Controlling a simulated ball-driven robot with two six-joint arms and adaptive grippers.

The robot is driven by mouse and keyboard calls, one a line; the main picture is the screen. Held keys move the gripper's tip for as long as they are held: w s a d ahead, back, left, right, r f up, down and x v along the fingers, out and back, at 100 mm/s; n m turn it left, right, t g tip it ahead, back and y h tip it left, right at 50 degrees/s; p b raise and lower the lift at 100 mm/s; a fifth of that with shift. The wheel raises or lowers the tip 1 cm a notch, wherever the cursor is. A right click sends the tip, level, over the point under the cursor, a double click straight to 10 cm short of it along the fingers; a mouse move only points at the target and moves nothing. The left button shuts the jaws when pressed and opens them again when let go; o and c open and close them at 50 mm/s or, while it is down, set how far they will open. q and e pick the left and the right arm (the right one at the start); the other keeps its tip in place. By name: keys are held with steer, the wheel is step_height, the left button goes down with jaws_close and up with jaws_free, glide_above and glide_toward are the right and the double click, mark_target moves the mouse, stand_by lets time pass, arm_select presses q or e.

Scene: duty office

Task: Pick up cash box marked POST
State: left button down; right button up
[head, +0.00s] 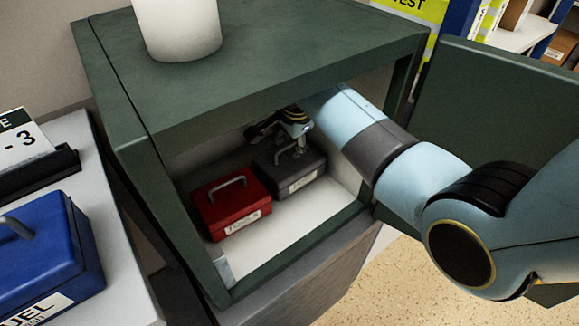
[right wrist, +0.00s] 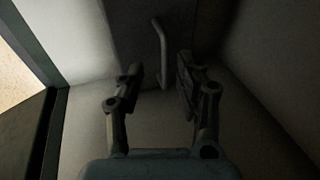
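A dark grey cash box (head: 290,179) stands inside the open green cabinet, at the right of a red cash box (head: 232,203). Its white front label (head: 303,182) is too small to read surely. My right gripper (head: 299,146) reaches in from the right and is just above the grey box, at its handle. In the right wrist view, the gripper (right wrist: 158,76) is open, with the box's pale handle (right wrist: 162,50) between and slightly beyond the fingertips. The grey lid (right wrist: 133,30) is dim there. My left gripper is not in view.
The cabinet (head: 265,75) has a low roof over my right arm, and its open door (head: 500,100) stands at the right. A white cylinder (head: 178,25) sits on top. A blue cash box (head: 45,255) stands on the white surface at left. The cabinet floor in front is clear.

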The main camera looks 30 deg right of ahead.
mark_target(290, 145)
steer(key=x, duration=0.3)
steer(key=shift+w+d+b, duration=0.1)
steer(key=shift+w+b, duration=0.25)
steer(key=shift+b, duration=0.05)
jaws_close()
stand_by(0.3)
